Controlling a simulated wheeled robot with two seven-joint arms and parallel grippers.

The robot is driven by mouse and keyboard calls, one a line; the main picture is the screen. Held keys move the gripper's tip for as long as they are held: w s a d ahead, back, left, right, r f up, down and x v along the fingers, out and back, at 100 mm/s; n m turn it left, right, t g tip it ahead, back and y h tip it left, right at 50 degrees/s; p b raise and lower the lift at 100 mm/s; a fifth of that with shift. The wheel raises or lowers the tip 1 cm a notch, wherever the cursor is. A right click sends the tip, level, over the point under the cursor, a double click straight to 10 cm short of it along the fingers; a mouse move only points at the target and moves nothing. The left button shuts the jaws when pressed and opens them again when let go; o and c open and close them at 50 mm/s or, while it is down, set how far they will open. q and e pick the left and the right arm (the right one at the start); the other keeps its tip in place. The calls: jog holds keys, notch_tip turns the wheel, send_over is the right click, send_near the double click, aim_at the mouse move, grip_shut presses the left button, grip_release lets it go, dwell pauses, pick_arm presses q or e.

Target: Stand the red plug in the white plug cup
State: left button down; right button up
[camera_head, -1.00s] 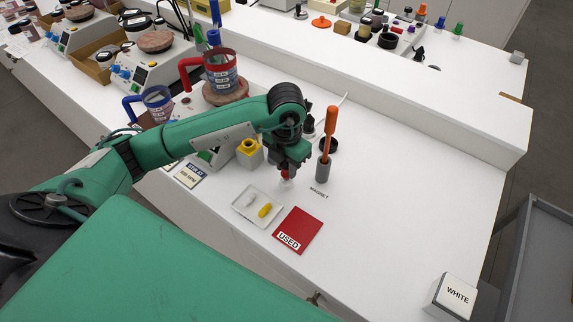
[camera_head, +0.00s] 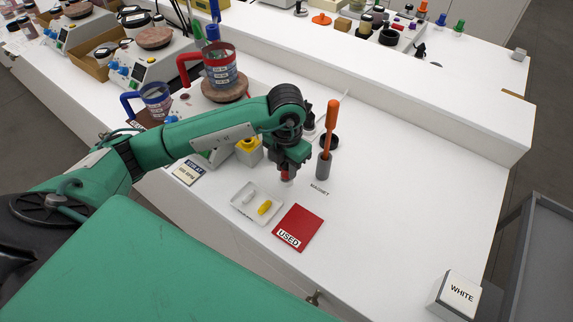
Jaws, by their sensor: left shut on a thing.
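My left gripper (camera_head: 287,174) is over the white table, just behind the small white dish and the red card. It is shut on a small red thing that barely shows at its fingertips and looks like the red plug (camera_head: 286,179); the fingers hide most of it. I cannot tell whether its lower end touches the table. I cannot make out for certain a white plug cup; a block with a white top marked WHITE (camera_head: 458,293) stands at the front right. My right gripper is not in view.
The white dish (camera_head: 236,205) holds a white and a yellow piece. A red card marked USED (camera_head: 298,224) lies beside it. An orange rod (camera_head: 332,115) stands in a grey holder (camera_head: 324,166) right of my gripper. A yellow-topped pot (camera_head: 248,152) is left.

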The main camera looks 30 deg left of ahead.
aim_at(287, 164)
pick_arm(q)
jog(key=shift+f+b, duration=0.3)
jog(key=shift+f, duration=0.2)
jog(key=c, duration=1.1)
grip_release()
jog(key=shift+r, duration=0.1)
jog(key=shift+r+b, duration=0.8)
jog(key=shift+r, duration=6.1)
